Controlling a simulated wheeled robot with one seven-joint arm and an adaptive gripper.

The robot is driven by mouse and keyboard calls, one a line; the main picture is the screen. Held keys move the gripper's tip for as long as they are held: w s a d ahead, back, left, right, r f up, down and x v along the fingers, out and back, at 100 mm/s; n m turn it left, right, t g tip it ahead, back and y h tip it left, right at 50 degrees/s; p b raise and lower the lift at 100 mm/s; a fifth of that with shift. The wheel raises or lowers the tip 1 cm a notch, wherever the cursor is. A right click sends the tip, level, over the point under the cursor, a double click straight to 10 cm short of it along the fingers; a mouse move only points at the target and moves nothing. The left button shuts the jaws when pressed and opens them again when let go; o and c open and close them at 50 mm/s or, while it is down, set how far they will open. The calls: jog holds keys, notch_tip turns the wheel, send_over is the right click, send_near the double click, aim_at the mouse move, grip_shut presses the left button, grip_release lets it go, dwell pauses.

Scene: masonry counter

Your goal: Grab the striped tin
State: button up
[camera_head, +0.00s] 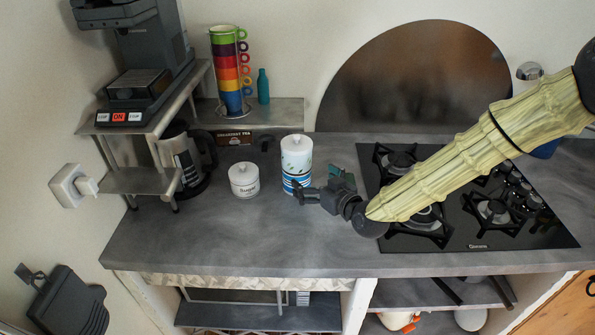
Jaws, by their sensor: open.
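The striped tin (294,184) stands upright on the grey counter, left of my gripper. Its lower part is white with blue bands. Nothing shows between the fingers.
A small white lidded jar (244,181) stands close left of the tin. Stacked colourful cups (230,72) and a teal bottle (263,87) stand behind. The hob (460,225) lies right. The front counter (250,240) is clear.

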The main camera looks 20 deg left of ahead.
aim_at(304, 173)
jog(key=p+x, duration=0.1)
jog(key=x, duration=0.3)
jog(key=shift+w+a, duration=0.1)
jog(key=shift+a, duration=0.05)
jog(key=shift+w+a+p, duration=0.3)
jog(key=shift+a+p, duration=0.05)
jog(key=shift+p, duration=0.2)
jog(key=shift+f+p+x, duration=0.2)
jog(key=shift+p+x, duration=0.75)
jog(key=shift+x, duration=1.15)
jog(key=shift+d, duration=0.1)
jog(key=shift+w, duration=0.1)
jog(key=c, duration=1.1)
